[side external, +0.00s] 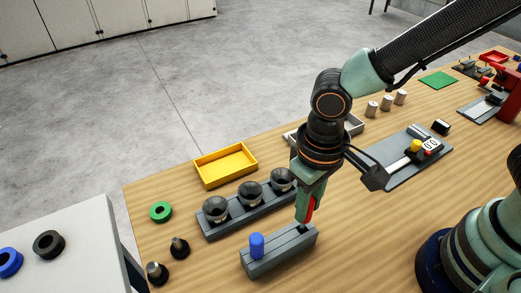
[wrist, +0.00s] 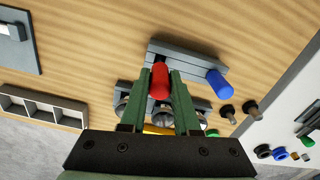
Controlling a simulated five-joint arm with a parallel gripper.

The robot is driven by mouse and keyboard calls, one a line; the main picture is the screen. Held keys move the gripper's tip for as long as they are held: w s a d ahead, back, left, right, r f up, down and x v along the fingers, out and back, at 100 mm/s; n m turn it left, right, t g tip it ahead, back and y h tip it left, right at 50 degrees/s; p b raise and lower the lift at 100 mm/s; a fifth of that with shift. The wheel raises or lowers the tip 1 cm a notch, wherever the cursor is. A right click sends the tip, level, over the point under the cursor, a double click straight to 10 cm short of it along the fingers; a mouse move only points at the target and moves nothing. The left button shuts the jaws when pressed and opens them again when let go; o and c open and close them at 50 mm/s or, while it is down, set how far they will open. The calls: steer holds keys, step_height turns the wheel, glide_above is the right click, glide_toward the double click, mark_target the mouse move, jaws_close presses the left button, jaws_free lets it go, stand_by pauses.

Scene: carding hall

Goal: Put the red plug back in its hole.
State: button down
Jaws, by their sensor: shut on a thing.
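The red plug (side external: 309,209) is between the fingers of my gripper (side external: 305,215), over the right part of a grey block (side external: 280,254). In the wrist view my gripper (wrist: 161,88) is shut on the red plug (wrist: 160,80), one green finger on each side. The grey block shows behind it in the wrist view (wrist: 188,58). A blue plug (side external: 257,246) stands upright at the block's left end; it also shows in the wrist view (wrist: 218,83). The hole and the plug's lower end are hidden, so I cannot tell whether they touch.
A grey rack with several dark cups (side external: 249,193) stands just behind the block. A grey plate with a yellow-knobbed device (side external: 413,148) is at right.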

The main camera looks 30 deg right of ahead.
steer(key=shift+f, duration=1.45)
steer(key=shift+f, duration=0.2)
steer(key=shift+f, duration=0.15)
steer(key=c, duration=0.6)
jaws_free()
steer(key=shift+c, duration=0.2)
